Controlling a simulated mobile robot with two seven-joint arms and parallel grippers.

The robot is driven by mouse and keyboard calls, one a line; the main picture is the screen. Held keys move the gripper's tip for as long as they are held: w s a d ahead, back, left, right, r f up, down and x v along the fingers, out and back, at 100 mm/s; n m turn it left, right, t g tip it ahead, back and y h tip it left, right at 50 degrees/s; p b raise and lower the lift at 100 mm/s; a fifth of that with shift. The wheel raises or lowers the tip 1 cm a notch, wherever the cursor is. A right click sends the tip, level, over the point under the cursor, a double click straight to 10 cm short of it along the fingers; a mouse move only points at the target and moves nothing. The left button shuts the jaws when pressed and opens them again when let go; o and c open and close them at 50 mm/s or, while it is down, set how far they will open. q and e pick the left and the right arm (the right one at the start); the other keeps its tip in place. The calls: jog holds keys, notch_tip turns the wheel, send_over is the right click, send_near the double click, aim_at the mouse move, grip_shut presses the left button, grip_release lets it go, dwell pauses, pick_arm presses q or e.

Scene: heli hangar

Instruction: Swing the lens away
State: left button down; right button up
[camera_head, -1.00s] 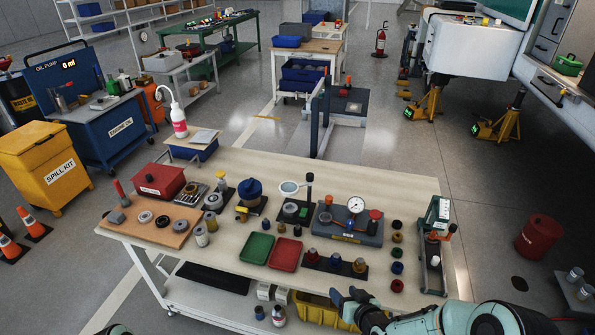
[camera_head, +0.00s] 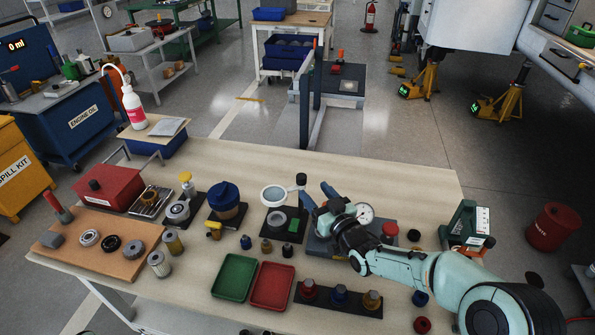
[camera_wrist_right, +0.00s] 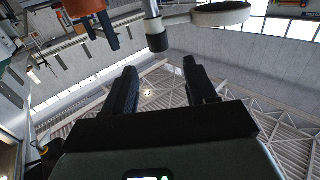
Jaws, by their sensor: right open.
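The round lens (camera_head: 275,195) has a pale rim and hangs level over a black base (camera_head: 299,212) on the bench. A short arm joins it to a dark-topped post (camera_head: 301,180) at its right. My right gripper (camera_head: 317,193) is open and empty, just right of the post. In the right wrist view its two dark fingers (camera_wrist_right: 160,85) are spread. The lens rim (camera_wrist_right: 222,14) and the post (camera_wrist_right: 155,27) show beyond the fingertips, and nothing is between the fingers. My left gripper is not in view.
A dial gauge (camera_head: 365,212) on a grey block stands under and beside my right arm. Green (camera_head: 234,278) and red (camera_head: 272,286) trays lie in front of the lens. A blue-topped pot (camera_head: 225,199) stands to its left. The bench behind the lens is clear.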

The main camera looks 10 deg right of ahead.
aim_at(283, 188)
jog(key=x, duration=1)
jog(key=shift+w+f, duration=0.15)
jog(key=shift+c, duration=0.3)
grip_shut()
